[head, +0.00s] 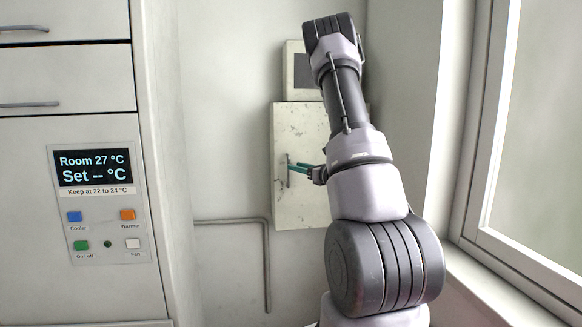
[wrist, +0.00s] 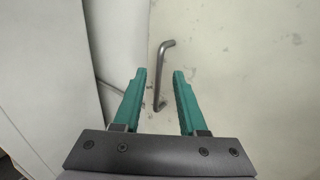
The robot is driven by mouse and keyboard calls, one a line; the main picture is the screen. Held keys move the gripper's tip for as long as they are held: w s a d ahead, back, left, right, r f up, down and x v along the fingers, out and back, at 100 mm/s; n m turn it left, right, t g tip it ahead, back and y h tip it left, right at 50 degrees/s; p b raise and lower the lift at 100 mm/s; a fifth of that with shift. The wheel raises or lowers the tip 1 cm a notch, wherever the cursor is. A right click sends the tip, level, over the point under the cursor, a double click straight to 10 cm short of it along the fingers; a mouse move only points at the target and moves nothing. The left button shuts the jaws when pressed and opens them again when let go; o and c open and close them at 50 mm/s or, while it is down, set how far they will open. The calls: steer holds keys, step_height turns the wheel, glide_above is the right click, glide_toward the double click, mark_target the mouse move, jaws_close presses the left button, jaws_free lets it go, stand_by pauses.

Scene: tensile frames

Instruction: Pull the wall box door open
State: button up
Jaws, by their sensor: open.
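The wall box (head: 300,210) is a pale, speckled box on the back wall in the head view, partly hidden behind my arm. Its door looks shut. A grey vertical bar handle (head: 288,170) sits near the door's left edge; in the wrist view the handle (wrist: 162,75) stands on the speckled door face (wrist: 240,60).
A small framed unit (head: 300,70) is on the wall above the box. A pipe (head: 265,250) runs below left. A cabinet with drawers and a control panel (head: 103,205) stands at left. A window (head: 500,150) with a sill is at right.

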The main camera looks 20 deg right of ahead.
steer(key=x, duration=0.3)
steer(key=shift+w+a, duration=0.15)
steer(key=shift+w, duration=0.1)
jaws_close()
stand_by(1.3)
